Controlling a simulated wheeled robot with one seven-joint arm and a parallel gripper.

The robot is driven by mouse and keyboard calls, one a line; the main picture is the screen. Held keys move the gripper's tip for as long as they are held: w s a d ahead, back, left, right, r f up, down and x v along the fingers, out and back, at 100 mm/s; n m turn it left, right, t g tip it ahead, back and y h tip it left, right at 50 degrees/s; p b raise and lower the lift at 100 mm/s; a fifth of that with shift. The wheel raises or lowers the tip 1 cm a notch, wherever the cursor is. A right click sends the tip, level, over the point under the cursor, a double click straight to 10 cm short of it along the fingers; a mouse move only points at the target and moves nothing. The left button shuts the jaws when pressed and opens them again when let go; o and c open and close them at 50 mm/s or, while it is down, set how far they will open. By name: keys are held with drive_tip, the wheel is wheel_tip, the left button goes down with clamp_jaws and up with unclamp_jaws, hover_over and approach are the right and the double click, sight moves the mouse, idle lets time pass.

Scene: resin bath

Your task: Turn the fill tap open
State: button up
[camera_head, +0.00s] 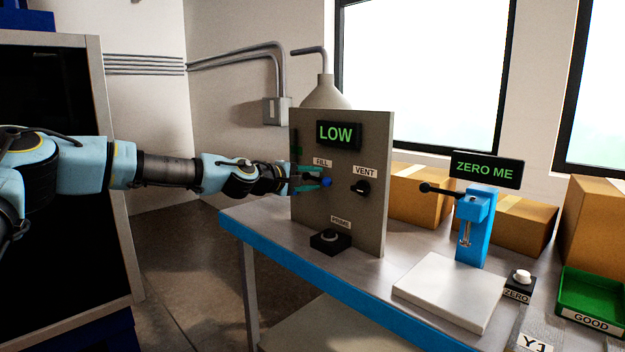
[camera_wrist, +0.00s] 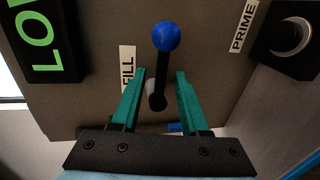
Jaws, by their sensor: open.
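The fill tap is a black lever with a blue ball knob (camera_head: 326,182) on the grey panel (camera_head: 375,225), below the FILL label (camera_head: 322,163). The lever points to the panel's right. In the wrist view the blue knob (camera_wrist: 166,37) lies past the fingertips, and the black lever (camera_wrist: 160,75) runs back between the fingers. My gripper (camera_head: 312,178) is at the panel's left part, its green fingers apart either side of the lever. In the wrist view (camera_wrist: 160,73) a gap shows on each side, so neither finger appears to touch it.
A VENT knob (camera_head: 360,188) is right of the tap. A PRIME button (camera_head: 330,240) sits below, and a LOW display (camera_head: 338,134) above. A blue press (camera_head: 475,225), a ZERO button (camera_head: 522,277) and a green tray (camera_head: 592,300) stand farther right on the bench.

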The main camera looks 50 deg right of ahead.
drive_tip(key=a+r+b, duration=0.2)
drive_tip(key=a, duration=0.8)
drive_tip(key=shift+w+a, duration=0.3)
drive_tip(key=shift+w, duration=0.05)
drive_tip(key=s+a+f+m+y+p, duration=0.1)
drive_tip(key=a+f+m+y, duration=0.1)
drive_tip(key=a+f+y, duration=0.5)
drive_tip(key=w+a+f+m+t+y+p, duration=0.1)
drive_tip(key=w+a+f, duration=0.1)
drive_tip(key=a+f, duration=0.4)
drive_tip(key=w+a+f+m+t+y+p, duration=0.15)
drive_tip(key=a+f, duration=0.25)
drive_tip(key=a, duration=0.5)
drive_tip(key=w+a+r+n+y+p, duration=0.15)
drive_tip(key=a+y, duration=0.25)
drive_tip(key=a, duration=1.4)
drive_tip(key=s+a+r+n+y, duration=0.1)
drive_tip(key=s+a+r, duration=0.1)
drive_tip(key=a, duration=0.7)
drive_tip(key=s+a+r+n+y+p, duration=0.1)
drive_tip(key=s+a+r, duration=0.2)
drive_tip(key=a, duration=0.6)
drive_tip(key=shift+s, duration=0.4)
